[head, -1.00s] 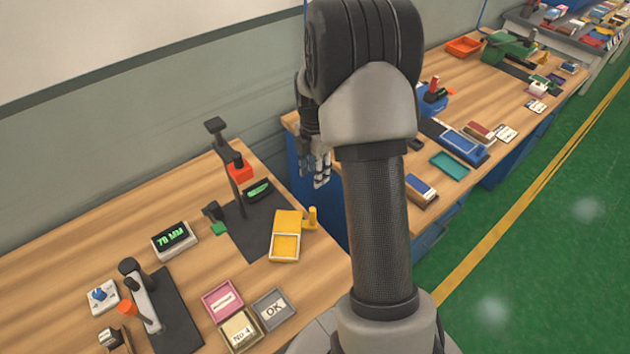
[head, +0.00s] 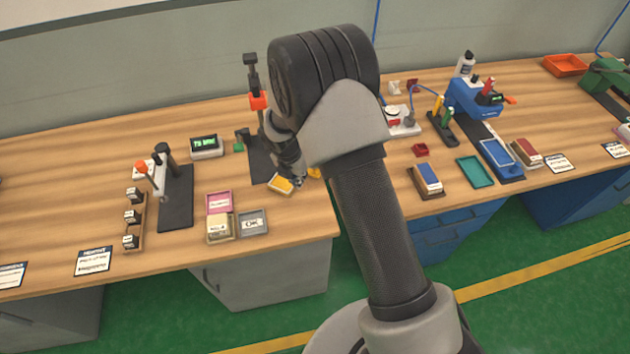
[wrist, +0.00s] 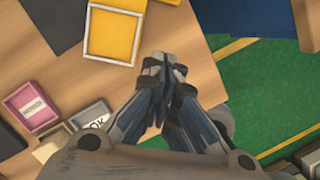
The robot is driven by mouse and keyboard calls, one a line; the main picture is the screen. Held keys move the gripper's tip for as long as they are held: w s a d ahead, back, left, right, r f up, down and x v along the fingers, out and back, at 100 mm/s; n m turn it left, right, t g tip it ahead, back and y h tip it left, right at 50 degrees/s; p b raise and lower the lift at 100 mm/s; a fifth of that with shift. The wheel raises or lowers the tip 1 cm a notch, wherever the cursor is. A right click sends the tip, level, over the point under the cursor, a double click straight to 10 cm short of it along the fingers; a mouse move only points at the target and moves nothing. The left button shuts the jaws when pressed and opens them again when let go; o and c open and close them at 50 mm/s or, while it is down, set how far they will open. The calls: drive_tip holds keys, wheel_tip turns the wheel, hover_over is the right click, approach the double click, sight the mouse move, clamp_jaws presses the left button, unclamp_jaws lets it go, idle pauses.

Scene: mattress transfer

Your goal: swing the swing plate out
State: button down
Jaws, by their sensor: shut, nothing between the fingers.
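The wrist view shows the plate (wrist: 138,35) at the top, cut off by the picture edge; the knob cannot be made out there. My gripper (wrist: 163,65) is shut and empty, pointing down beside the plate's right corner. In the head view my gripper (head: 297,184) partly covers the plate and base.
A black post with a red block (head: 258,100) rises behind the plate. Pink (head: 219,202) and grey OK (head: 252,223) trays lie to its front left. A gap separates this bench from the right bench.

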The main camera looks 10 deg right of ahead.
sight(305, 193)
drive_tip(key=b+x, duration=0.2)
drive_tip(key=x, duration=0.7)
drive_tip(key=shift+w+b, duration=0.2)
drive_tip(key=shift+b, duration=0.15)
drive_tip(key=shift+w+d+r, duration=0.25)
drive_tip(key=shift+w+d, duration=0.65)
drive_tip(key=shift+w, duration=0.05)
drive_tip(key=shift+w+d, duration=0.35)
drive_tip(key=shift+d+r, duration=0.1)
drive_tip(key=shift+d, duration=0.05)
drive_tip(key=shift+d+p, duration=0.1)
drive_tip(key=shift+p, duration=0.25)
drive_tip(key=shift+d+n, duration=0.15)
drive_tip(key=shift+n, duration=0.15)
